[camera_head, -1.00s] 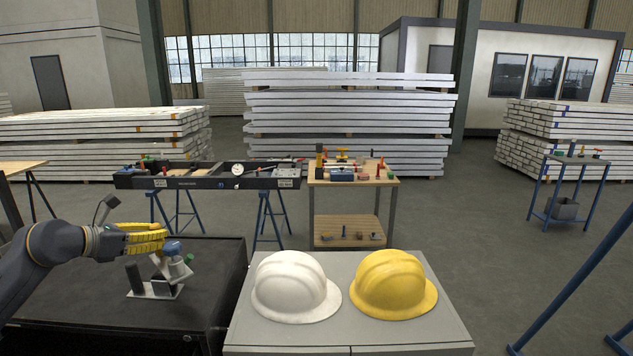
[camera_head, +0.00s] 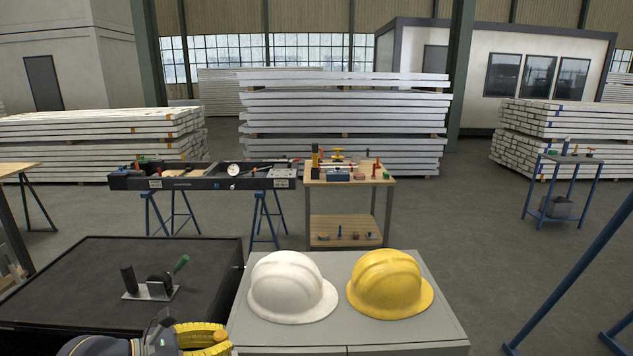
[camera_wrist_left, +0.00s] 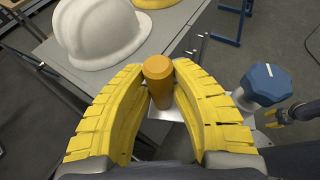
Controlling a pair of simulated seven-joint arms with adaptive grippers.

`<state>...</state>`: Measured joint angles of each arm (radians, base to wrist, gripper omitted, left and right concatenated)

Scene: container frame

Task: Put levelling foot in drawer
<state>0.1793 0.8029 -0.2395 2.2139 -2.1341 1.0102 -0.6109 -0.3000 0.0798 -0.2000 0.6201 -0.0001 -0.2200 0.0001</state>
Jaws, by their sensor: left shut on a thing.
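My left gripper (camera_head: 221,337) is low in the head view, left of the grey cabinet (camera_head: 436,318). In the left wrist view its yellow fingers (camera_wrist_left: 160,100) are closed around an orange cylindrical part, which I take to be the levelling foot (camera_wrist_left: 159,78). A pale metal plate shows below it. A blue hexagonal piece (camera_wrist_left: 265,84) is right of the fingers; whether it joins the orange part is unclear. Drawer fronts with bar handles (camera_wrist_left: 197,47) show on the cabinet side; any drawer opening is hidden. Part of my right gripper (camera_wrist_left: 295,113) shows at the right edge.
A white hard hat (camera_head: 291,287) and a yellow one (camera_head: 389,283) sit on the cabinet. Much of the bench top is clear.

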